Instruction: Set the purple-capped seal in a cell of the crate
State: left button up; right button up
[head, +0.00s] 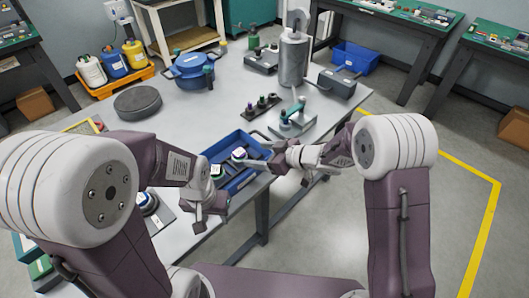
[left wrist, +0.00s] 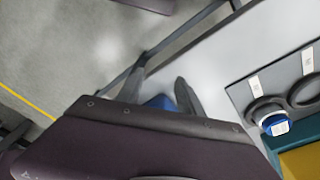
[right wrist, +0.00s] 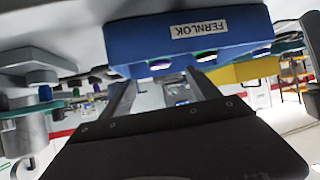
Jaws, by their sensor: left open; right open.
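The blue crate (head: 258,181) sits on the table near its front edge, with a few white-topped seals (head: 238,154) standing in it. One of them, at the crate's left end (head: 216,170), seems to have a purplish cap, but it is too small to be sure. The crate's FERNLOK-labelled side (right wrist: 195,32) fills the top of the right wrist view. My right gripper (head: 272,157) is open at the crate's right side, with nothing visible between its fingers. My left gripper (head: 208,210) is open and low by the crate's near left end.
A dark rack (head: 262,107) with several small capped pieces stands behind the crate. A teal-handled device (head: 293,120) is to its right. A ringed fixture with a blue-and-white piece (left wrist: 275,125) lies at the left. A blue pot (head: 190,68) and grey disc (head: 138,103) stand farther back.

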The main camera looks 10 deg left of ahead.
pick_arm(q)
jog(key=shift+r, duration=0.2)
pick_arm(e)
jog(key=v, duration=0.2)
jog(key=shift+s+d+r, duration=0.1)
jog(key=shift+d, duration=0.1)
